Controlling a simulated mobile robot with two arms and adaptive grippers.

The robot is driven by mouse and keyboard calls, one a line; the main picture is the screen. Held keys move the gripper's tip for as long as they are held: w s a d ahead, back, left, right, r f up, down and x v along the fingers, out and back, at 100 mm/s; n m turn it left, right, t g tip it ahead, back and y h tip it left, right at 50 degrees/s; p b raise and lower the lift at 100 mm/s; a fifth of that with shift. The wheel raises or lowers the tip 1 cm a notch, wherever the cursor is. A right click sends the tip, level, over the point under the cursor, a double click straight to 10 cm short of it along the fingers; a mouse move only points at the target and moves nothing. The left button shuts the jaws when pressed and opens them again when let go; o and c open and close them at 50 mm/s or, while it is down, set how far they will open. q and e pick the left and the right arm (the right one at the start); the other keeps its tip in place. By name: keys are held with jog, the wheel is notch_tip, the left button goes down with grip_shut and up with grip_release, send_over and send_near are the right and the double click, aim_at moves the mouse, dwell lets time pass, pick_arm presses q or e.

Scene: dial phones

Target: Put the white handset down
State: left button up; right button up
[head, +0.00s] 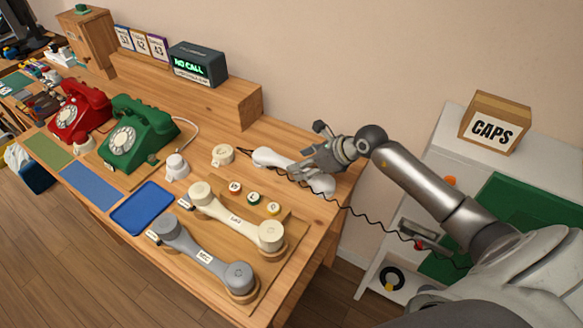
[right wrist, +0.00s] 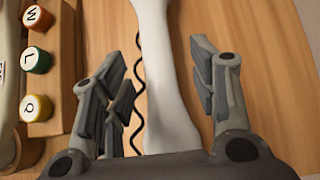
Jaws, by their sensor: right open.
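The white handset (head: 275,158) lies on the wooden desk (head: 290,137), near its right end. It also shows in the right wrist view (right wrist: 165,75), running lengthwise between the fingers. My right gripper (head: 305,172) is over the handset's middle and hides part of it. Its fingers are spread, one on each side, with gaps between them and the handset in the right wrist view. A dark coiled cord (right wrist: 137,75) runs beside the handset. My left gripper is not in view.
A cream handset (head: 238,222) and a grey handset (head: 203,255) rest on a wooden stand left of my gripper. Several lettered caps (head: 253,198) sit beside them. Green (head: 140,130) and red (head: 80,112) phones stand further left. A shelf with a CAPS box (head: 494,125) is at right.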

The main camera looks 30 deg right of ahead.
jog(key=shift+w+a+f, duration=0.15)
jog(key=shift+w+f, duration=0.05)
jog(key=shift+w, duration=0.1)
jog(key=p+x, duration=0.1)
jog(key=x, duration=0.3)
jog(key=shift+a, duration=0.15)
jog(key=shift+w+a+f, duration=0.1)
jog(key=shift+w+f, duration=0.05)
jog(key=shift+c, duration=1.4)
jog(key=c, duration=0.7)
grip_shut()
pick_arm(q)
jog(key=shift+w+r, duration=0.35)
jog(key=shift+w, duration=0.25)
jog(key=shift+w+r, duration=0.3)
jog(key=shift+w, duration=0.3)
